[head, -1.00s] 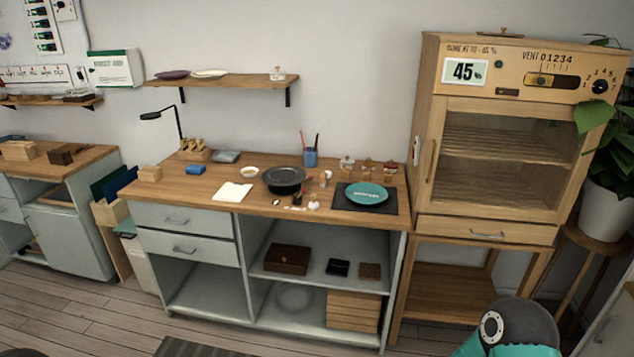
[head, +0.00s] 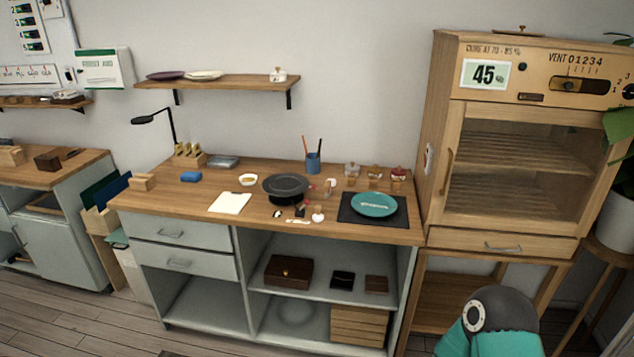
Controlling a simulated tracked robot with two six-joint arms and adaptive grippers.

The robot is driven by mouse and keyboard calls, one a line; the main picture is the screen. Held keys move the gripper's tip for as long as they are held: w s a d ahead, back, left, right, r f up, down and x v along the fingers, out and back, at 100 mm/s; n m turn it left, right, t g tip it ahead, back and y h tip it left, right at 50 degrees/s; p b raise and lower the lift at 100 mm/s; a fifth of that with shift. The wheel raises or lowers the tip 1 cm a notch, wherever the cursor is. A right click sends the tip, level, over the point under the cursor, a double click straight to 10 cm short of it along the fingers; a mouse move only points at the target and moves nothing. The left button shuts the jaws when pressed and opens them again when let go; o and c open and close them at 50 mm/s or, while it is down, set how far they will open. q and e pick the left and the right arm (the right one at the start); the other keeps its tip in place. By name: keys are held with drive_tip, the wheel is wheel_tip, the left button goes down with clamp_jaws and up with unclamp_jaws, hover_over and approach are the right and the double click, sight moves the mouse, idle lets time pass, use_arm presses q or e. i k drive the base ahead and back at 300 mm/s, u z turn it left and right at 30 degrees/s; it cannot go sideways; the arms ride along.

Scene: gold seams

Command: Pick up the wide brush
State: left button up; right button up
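A blue cup (head: 313,163) stands at the back of the workbench (head: 150,199), with two thin upright handles (head: 319,148), one reddish and one dark. They may be brushes, but their tips are hidden in the cup, so I cannot tell which is wide. A teal plate (head: 374,204) lies on a dark mat (head: 347,215) at the right of the bench. A dark round stand (head: 286,186) is in the middle. My own teal and grey arm part shows at the bottom right, well short of the bench. Neither gripper is in view.
A tall wooden cabinet (head: 442,180) stands close on the right. Floor shows at the lower left.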

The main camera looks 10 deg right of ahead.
sight(327, 188)
drive_tip(key=u, duration=0.05)
drive_tip(key=i, duration=1.45)
drive_tip(key=z, duration=1.3)
drive_tip(key=k, duration=0.45)
drive_tip(key=z, duration=0.1)
drive_tip(key=i, duration=0.45)
drive_tip(key=u, duration=0.15)
